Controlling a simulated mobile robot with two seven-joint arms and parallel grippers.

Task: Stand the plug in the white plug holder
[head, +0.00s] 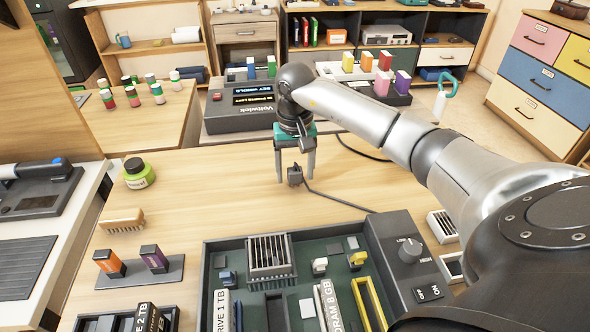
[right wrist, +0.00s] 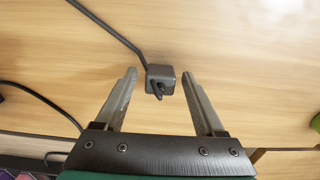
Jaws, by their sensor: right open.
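The dark grey plug (head: 295,175) sits on the wooden table with its cord trailing toward the front right. It also shows in the right wrist view (right wrist: 160,77), with a dark prong end facing the camera. My right gripper (head: 295,180) is open, pointing down, with one finger on each side of the plug and gaps between. Two small white pieces with dark insides, one ribbed (head: 442,226) and one like a frame (head: 452,268), lie right of the console; I cannot tell whether either is the plug holder. My left gripper is not in view.
A dark green tray of computer parts (head: 215,262) and a knob console (head: 405,250) stand in front. A green jar (head: 139,173), a brush (head: 122,221) and a stand with two small blocks (head: 140,272) are at left. Bare table surrounds the plug.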

